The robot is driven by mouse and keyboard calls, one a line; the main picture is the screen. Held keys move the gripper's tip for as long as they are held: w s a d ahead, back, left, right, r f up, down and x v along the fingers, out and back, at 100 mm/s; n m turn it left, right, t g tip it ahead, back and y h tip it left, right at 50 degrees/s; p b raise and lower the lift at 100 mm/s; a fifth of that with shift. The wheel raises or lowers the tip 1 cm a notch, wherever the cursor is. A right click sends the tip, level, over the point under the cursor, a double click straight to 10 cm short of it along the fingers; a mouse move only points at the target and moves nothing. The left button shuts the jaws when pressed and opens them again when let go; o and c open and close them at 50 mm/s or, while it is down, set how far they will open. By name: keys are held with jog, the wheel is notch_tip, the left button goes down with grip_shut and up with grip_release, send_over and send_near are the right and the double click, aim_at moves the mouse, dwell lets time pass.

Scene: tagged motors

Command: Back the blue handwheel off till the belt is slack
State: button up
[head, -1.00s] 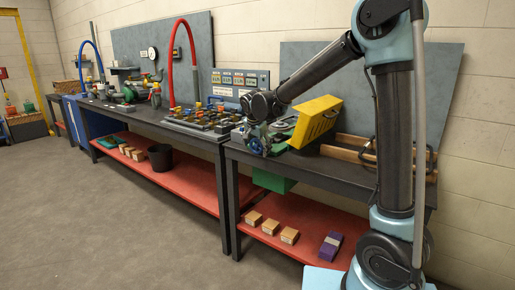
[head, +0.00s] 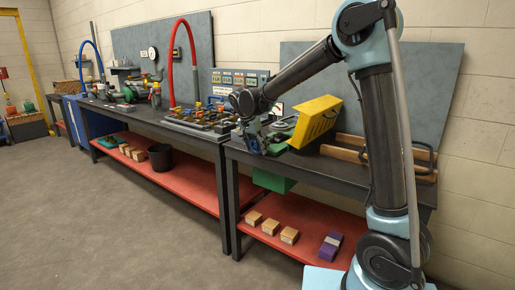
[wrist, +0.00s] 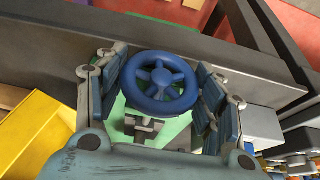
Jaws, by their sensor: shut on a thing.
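The blue handwheel (wrist: 161,77) shows face-on in the wrist view, between the two blue-padded fingers of my gripper (wrist: 160,88). The left finger is against its left rim and the right finger is against its right rim. Green and grey machine parts lie behind the wheel. In the head view my gripper (head: 253,141) is at the near left end of the right bench, beside the green machine (head: 281,138). There the gripper largely hides the wheel. I cannot make out the belt in either view, so its tension cannot be told.
The yellow guard (head: 316,121) stands tilted just right of the machine, with wooden rails (head: 350,152) beyond it. A board of fittings (head: 197,122) is on the left bench. The red lower shelf (head: 305,224) holds small boxes. The floor in front is clear.

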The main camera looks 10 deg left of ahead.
jog(key=o, duration=1.1)
jog(key=shift+w, duration=0.1)
jog(key=shift+c, duration=0.2)
jog(key=v, duration=1.2)
